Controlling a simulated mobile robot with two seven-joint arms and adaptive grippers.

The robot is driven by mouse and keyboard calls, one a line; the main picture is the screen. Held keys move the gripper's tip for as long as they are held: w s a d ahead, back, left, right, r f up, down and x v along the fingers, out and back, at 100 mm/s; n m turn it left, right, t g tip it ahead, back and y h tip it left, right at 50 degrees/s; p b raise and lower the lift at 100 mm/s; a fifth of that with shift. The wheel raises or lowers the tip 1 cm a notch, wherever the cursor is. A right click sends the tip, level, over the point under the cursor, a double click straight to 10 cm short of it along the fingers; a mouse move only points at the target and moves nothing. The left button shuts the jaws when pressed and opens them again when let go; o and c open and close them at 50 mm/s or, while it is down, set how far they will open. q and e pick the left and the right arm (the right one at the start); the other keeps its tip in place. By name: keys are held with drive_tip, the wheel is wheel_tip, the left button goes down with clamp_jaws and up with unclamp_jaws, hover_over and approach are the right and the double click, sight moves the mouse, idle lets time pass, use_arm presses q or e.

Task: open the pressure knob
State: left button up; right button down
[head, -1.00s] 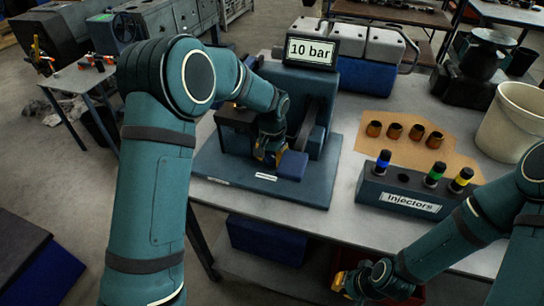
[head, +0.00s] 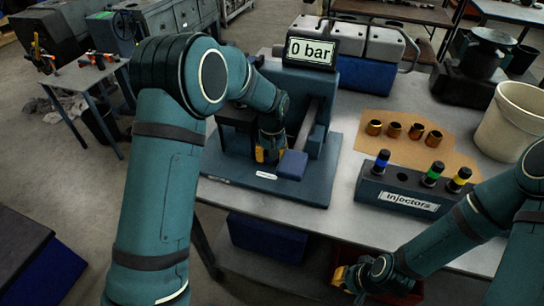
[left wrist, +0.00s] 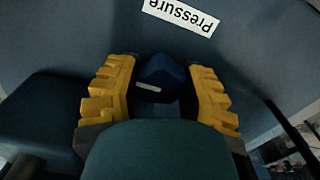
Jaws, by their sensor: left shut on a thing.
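The pressure knob (left wrist: 158,72) is a dark blue knob with a pale mark, seen in the left wrist view below an upside-down "Pressure" label (left wrist: 181,14). My left gripper (left wrist: 160,88) has its yellow fingers on both sides of the knob and is shut on it. In the head view my left gripper (head: 270,156) is low at the front of the blue test stand (head: 318,175), and the knob is hidden there. The display (head: 311,51) on top of the stand reads "0 bar". My right gripper (head: 341,278) is low at the table's front edge, its jaw gap unclear.
An injector rack (head: 399,202) with blue, green and yellow-topped injectors stands right of the test stand. Several copper-coloured cups (head: 393,130) sit on brown paper behind it. A white bucket (head: 510,122) is at the right. A blue block (head: 291,165) projects beside my left gripper.

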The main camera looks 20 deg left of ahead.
use_arm(q)
drive_tip(key=o, duration=1.2)
drive_tip(key=shift+d+r, duration=0.1)
drive_tip(key=shift+r, duration=3.9)
